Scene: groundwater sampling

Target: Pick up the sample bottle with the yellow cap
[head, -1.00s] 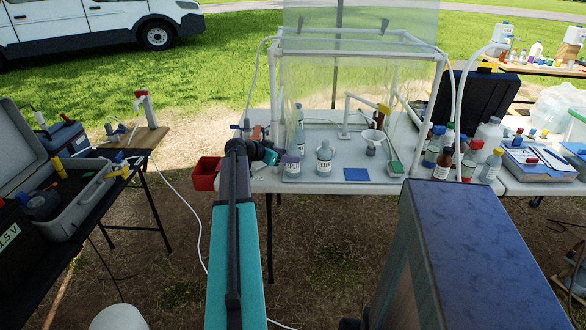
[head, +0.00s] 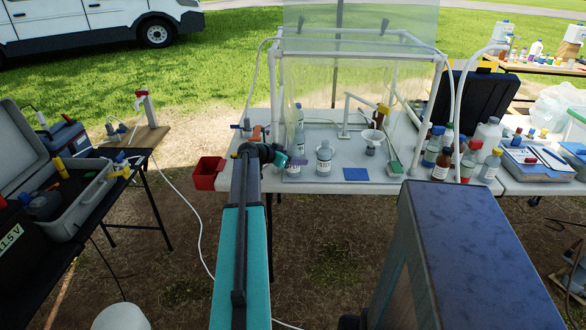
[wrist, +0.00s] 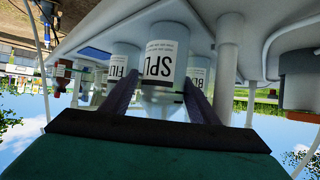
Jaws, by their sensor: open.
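In the head view, a pale labelled bottle with a yellow cap (head: 488,168) stands in the cluster at the right end of the table. My gripper (head: 289,160) is at the left front of the table, far from that cluster. In the wrist view, which is upside down, my gripper (wrist: 163,105) is open, with a finger on each side of a white bottle labelled SPL (wrist: 165,66). I cannot tell whether the fingers touch it. My gripper's body hides its cap, so its colour does not show.
A bottle labelled FILT (head: 324,160) stands just right of my gripper; another bottle (wrist: 197,72) is close behind. A clear enclosure with a white pipe frame (head: 360,53) rises over the table. A red bin (head: 207,173) hangs at the left edge. A blue square (head: 356,174) lies in front.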

